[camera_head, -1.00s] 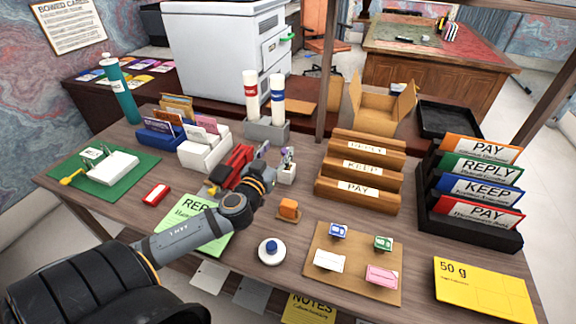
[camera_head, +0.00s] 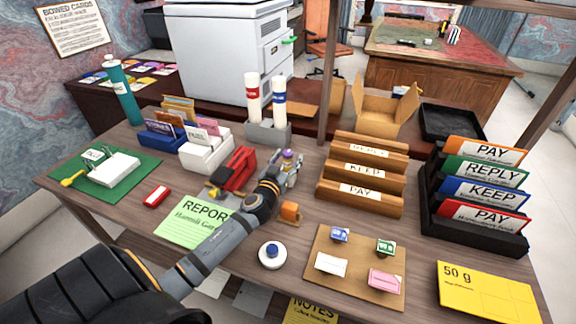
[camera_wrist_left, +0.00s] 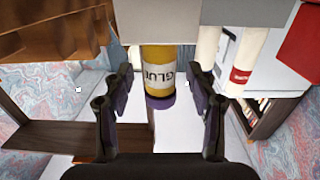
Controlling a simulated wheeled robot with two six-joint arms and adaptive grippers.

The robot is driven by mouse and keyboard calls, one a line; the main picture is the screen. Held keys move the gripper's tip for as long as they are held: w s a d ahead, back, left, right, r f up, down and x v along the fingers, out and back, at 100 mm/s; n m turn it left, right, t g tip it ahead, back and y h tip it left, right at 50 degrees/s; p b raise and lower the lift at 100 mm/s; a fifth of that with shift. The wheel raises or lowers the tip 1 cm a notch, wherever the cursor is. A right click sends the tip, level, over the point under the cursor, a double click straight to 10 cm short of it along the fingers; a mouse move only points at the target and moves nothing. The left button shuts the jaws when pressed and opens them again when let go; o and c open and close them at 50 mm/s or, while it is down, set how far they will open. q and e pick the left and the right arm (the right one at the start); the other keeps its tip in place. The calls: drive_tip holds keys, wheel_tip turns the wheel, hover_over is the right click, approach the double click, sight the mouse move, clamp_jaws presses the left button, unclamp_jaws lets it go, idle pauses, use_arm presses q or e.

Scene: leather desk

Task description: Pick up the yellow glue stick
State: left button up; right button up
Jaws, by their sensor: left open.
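The yellow glue stick (camera_wrist_left: 158,72) has a white band with the word GLUE and a purple cap (camera_wrist_left: 160,101). My left gripper (camera_wrist_left: 160,82) is open, with one finger on each side of the stick and visible gaps between. A small purple top (camera_head: 289,154) shows there. My right gripper is not in view.
A red stapler-like object (camera_head: 234,170) is close to the left of my gripper. The wooden tiered rack (camera_head: 362,172) stands to its right, and a grey holder with two white tubes (camera_head: 268,131) is behind. An orange block (camera_head: 290,211) and a round white item (camera_head: 272,256) are in front.

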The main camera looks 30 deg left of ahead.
use_arm(q)
drive_tip(key=shift+c, duration=0.3)
clamp_jaws()
wheel_tip(320, 180, up, 18)
drive_tip(key=p, duration=0.3)
drive_tip(key=shift+p, duration=0.35)
